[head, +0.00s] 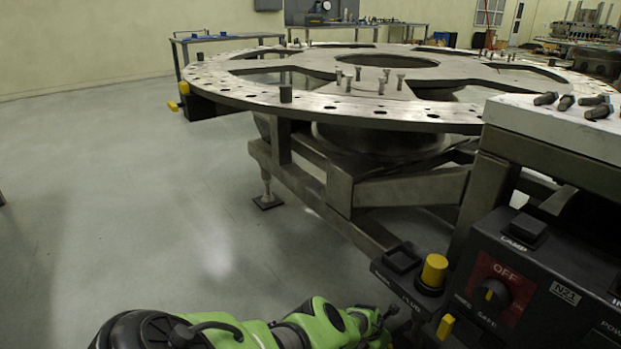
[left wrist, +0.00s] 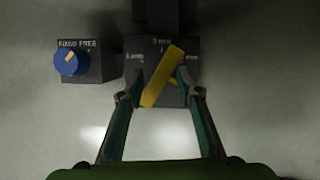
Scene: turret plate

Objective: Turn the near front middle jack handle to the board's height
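In the left wrist view a yellow jack handle (left wrist: 163,77) sits slanted across a dark block (left wrist: 143,59) with small lettering, only partly readable. My left gripper (left wrist: 159,84) is open, with one finger on each side of the handle. The right fingertip is close to the handle; I cannot tell whether it touches. In the head view my left gripper (head: 388,324) is low in the picture, left of a small yellow handle (head: 446,327) on the dark unit. I cannot tell whether this is the same handle. My right gripper is not in view.
A blue knob (left wrist: 72,62) on its own block is left of the handle. The large round plate (head: 400,115) stands behind. Floor at left is clear.

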